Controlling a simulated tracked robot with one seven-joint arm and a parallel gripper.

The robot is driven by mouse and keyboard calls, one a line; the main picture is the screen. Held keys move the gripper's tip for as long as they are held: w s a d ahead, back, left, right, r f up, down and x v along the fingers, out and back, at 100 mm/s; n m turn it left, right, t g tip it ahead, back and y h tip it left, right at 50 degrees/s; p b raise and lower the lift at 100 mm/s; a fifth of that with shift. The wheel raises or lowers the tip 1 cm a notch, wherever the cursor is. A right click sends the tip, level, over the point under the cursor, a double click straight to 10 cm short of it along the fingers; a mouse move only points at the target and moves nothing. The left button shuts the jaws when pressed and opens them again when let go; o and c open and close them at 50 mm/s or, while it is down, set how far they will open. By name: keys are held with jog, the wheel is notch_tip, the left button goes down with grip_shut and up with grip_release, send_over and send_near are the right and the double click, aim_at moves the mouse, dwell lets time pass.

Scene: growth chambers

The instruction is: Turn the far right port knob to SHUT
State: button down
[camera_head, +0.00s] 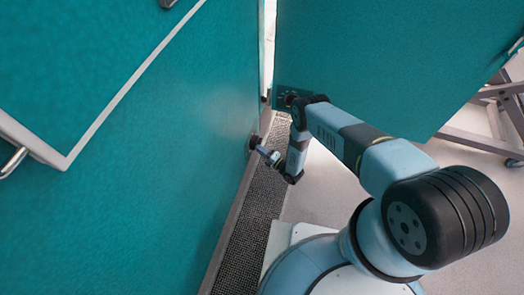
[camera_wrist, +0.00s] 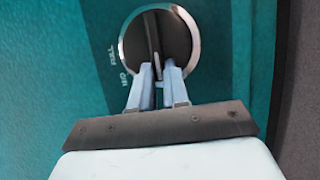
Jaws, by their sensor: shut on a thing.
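In the wrist view a round dark knob (camera_wrist: 178,38) with a raised grip bar and a silver ring sits on the teal panel. My gripper (camera_wrist: 158,70) is shut on the lower end of the knob's bar, one finger on each side. The bar stands nearly upright in this view, leaning slightly left at the top.
The teal wall (camera_head: 150,170) runs along the left above a dark grated strip (camera_head: 252,205). Another teal panel (camera_head: 380,60) stands behind my arm. A grey metal frame (camera_head: 480,140) stands at the right. Pale floor is clear between.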

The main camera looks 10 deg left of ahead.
jog(key=shift+s+f, duration=0.15)
jog(key=shift+s, duration=0.1)
jog(key=c, duration=1.4)
grip_release()
jog(key=shift+o, duration=1.4)
jog(key=shift+w, duration=0.15)
